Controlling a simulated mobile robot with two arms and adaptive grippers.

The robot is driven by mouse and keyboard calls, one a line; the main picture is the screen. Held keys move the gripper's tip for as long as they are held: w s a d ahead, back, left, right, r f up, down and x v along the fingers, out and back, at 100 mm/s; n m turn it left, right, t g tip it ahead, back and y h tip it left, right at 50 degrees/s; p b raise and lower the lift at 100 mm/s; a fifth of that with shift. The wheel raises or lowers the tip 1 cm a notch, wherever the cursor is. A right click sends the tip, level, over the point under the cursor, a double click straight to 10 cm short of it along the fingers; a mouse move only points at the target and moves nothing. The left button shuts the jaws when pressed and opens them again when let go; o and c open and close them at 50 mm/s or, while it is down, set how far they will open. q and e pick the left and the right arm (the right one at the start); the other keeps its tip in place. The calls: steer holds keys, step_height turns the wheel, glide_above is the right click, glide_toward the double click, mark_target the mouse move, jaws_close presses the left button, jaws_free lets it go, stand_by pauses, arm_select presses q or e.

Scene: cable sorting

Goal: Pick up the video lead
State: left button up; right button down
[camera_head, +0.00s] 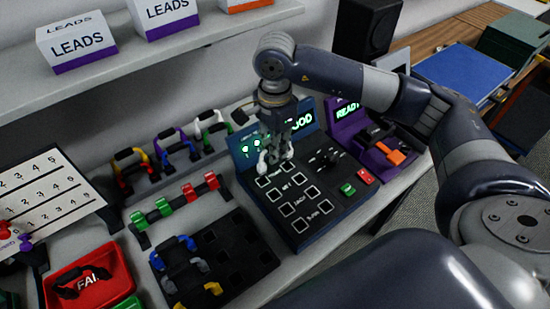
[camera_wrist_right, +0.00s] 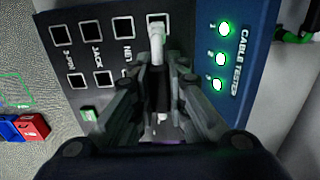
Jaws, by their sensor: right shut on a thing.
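A short lead with white plugs and a black middle (camera_wrist_right: 157,85) is at the dark blue cable tester. My right gripper (camera_head: 277,140) is above the tester's top row of sockets, shut on this lead, with its fingers on either side of the black part in the wrist view (camera_wrist_right: 163,90). One white plug (camera_head: 263,163) is at a top-row socket; how deep it sits I cannot tell. The fingers partly hide the lead. The tester (camera_head: 318,228) shows lit green lamps and a screen ending in "OOD". My left gripper is not in view.
Several coloured leads stand on a rack (camera_head: 180,180) to the left. A black tray (camera_head: 240,240) holds blue and yellow-ended leads. A red FAIL bin (camera_head: 65,295) holds a black lead. A purple device (camera_head: 355,135) reading READY stands right of the tester. A shelf (camera_head: 185,50) hangs above.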

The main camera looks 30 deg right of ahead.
steer(key=s+a+r+b, duration=0.1)
steer(key=s+r, duration=0.1)
steer(key=s, duration=0.5)
steer(key=s+a+r+b, duration=0.2)
steer(key=s, duration=0.6)
steer(key=shift+s+a+r, duration=0.2)
steer(key=shift+s+a, duration=0.1)
steer(key=shift+f, duration=0.1)
